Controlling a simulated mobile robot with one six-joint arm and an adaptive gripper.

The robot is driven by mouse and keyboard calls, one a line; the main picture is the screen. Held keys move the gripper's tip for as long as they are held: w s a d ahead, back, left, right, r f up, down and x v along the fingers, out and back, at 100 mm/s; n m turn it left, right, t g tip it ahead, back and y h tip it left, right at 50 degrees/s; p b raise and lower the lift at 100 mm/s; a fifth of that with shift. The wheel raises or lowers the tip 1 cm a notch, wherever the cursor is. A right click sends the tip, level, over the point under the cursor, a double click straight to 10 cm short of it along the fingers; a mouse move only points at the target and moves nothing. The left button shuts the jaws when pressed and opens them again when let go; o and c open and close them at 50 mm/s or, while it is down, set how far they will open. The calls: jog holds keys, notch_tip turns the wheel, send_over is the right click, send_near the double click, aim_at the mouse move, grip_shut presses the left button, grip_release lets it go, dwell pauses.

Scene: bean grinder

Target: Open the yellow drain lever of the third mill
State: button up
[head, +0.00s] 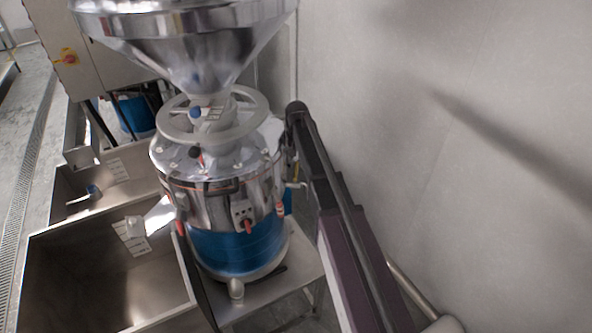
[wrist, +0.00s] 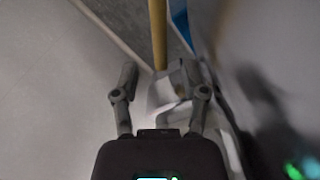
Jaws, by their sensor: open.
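The mill (head: 222,170) stands in the middle of the head view, with a steel body, a blue lower part and a large funnel on top. In the wrist view a yellow lever (wrist: 158,34) hangs down from the top edge. Its lower end shows between the tips of my gripper (wrist: 160,72), whose two fingers are spread apart with nothing held. I cannot tell how deep the lever lies between them. In the head view my arm reaches along the mill's right side, and the gripper is not visible there.
A grey wall (head: 470,130) runs close along the right of my arm. Steel bins (head: 110,275) stand at the mill's left. A steel stand (head: 285,285) carries the mill. A control cabinet (head: 95,55) and another blue machine (head: 135,115) stand behind at the left.

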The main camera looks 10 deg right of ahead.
aim_at(296, 166)
jog(key=shift+f+b, duration=1.6)
jog(key=shift+f, duration=0.25)
grip_shut()
